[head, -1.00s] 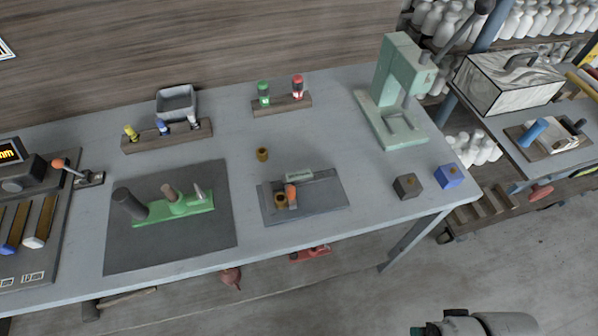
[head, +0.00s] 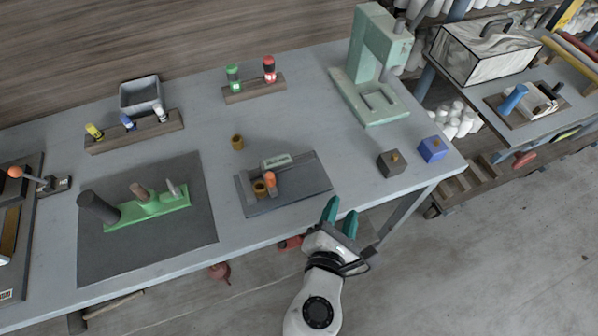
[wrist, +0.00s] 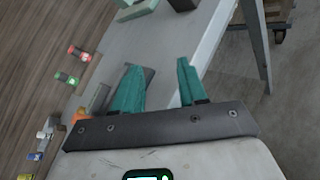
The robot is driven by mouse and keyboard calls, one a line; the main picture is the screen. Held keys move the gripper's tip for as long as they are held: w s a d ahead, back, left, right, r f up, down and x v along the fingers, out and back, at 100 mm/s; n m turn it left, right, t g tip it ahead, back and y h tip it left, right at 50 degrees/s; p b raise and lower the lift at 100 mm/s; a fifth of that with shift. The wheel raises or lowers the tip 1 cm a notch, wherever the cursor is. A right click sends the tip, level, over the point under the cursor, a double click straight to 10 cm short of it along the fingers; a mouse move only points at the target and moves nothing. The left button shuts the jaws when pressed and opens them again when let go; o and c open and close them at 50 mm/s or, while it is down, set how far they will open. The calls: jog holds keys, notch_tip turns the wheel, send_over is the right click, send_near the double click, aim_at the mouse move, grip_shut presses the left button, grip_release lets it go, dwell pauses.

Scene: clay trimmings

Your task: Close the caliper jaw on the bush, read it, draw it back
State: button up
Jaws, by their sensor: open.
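The caliper (head: 300,186) is a dark grey plate on the table with a light display block (head: 276,161) along its back. An orange-topped knob (head: 270,179) stands on it, just right of a brass bush (head: 259,188) at its left end. Whether the jaw touches the bush I cannot tell. A second brass bush (head: 237,142) stands behind the plate on the bare table. My gripper (head: 342,212) has teal fingers, spread and empty, at the table's front edge, right of and in front of the caliper. In the wrist view the open fingers (wrist: 160,90) partly hide the caliper.
A green fixture (head: 155,207) on a dark mat stands left of the caliper. Grey (head: 391,164) and blue (head: 432,149) blocks sit to the right, with a pale green press (head: 372,70) behind. Bottle racks line the back. The table is clear between caliper and blocks.

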aim_at(270, 181)
jog(key=a+n+t+y, duration=0.1)
jog(key=a+n, duration=0.2)
jog(key=a, duration=0.1)
jog(key=s+a+r+n+t+y, duration=0.1)
jog(key=a+n+t+y, duration=0.1)
jog(key=a+n, duration=0.2)
jog(key=s+a+r+n+t+y, duration=0.1)
jog(key=a+n+y, duration=0.1)
jog(key=a, duration=0.3)
jog(key=shift+a+n, duration=0.35)
jog(key=shift+n, duration=0.35)
jog(key=shift+w+a, duration=0.15)
jog(key=shift+w, duration=0.05)
jog(key=w, duration=1)
jog(key=shift+w+d, duration=0.2)
jog(key=shift+d, duration=0.05)
grip_shut()
